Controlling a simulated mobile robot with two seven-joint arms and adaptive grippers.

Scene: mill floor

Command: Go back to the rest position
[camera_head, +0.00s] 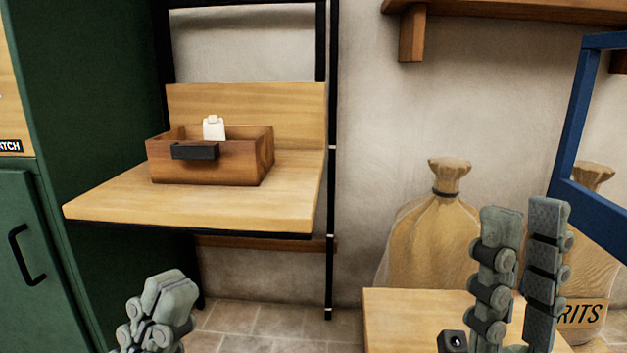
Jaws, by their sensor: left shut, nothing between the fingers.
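My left gripper (170,293) is at the bottom left, low in front of the wooden shelf. Its fingers are together with nothing between them. My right gripper (524,212) is at the lower right, pointing up. Its two fingers stand apart with a gap between them, and nothing shows in the gap. It appears in front of a light wooden surface (410,310) and the sacks. The lower parts of both grippers are cut off by the frame's bottom edge.
A wooden shelf (110,205) holds a wooden box (225,170) with a black handle and a white item (213,129) in it. A green cabinet (85,120) stands left. Tied sacks (425,240) and a blue frame (572,125) are right. Open floor shows in the middle.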

